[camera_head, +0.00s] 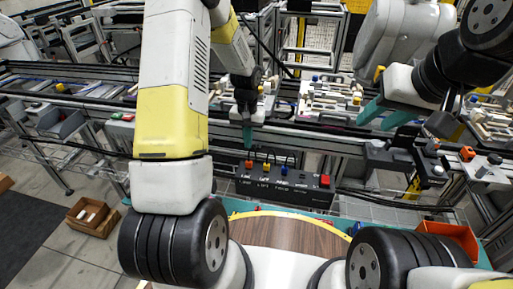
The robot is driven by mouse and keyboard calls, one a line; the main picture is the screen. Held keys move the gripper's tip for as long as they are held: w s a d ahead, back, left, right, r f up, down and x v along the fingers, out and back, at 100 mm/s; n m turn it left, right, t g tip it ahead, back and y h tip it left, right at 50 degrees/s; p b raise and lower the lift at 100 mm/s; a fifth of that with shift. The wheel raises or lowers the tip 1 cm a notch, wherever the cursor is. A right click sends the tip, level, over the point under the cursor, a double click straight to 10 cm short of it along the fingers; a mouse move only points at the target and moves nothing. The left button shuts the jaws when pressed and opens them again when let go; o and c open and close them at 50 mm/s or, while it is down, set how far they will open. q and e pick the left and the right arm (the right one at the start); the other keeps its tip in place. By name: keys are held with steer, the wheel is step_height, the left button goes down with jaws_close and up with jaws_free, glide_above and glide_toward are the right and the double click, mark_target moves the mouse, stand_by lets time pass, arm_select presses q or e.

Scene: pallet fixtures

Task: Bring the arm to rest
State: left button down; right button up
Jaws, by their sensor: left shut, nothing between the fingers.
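My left arm rises from the lower left in white and yellow and bends down to my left gripper (247,136). Its teal fingertips are together, with nothing seen between them, in front of the conveyor rail and above the button box (285,185). My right arm comes in from the upper right. My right gripper (386,114) has two teal fingers spread apart, with no object seen between them, near the right part of the rail.
Pallet fixtures (325,98) with white parts sit along the conveyor (60,97). A round wooden top (285,234) lies close in front of me. An orange bin (462,240) is at the lower right. A cardboard box (92,217) stands on the floor at left.

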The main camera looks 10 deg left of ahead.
stand_by(0.3)
arm_select(q)
steer(key=s+r+t, duration=0.1)
steer(key=s+r, duration=0.3)
steer(key=r, duration=0.6)
steer(key=s+r+t, duration=0.2)
steer(key=s+r, duration=0.2)
steer(key=r, duration=0.5)
steer(key=s+d+r+t+h, duration=0.1)
steer(key=s+r, duration=0.4)
steer(key=s, duration=0.3)
steer(key=s+d+r+t+h, duration=0.1)
steer(key=s+r+t, duration=0.1)
steer(key=s+r, duration=0.3)
steer(key=s, duration=0.3)
steer(key=shift+s+r, duration=0.15)
steer(key=shift+r, duration=0.15)
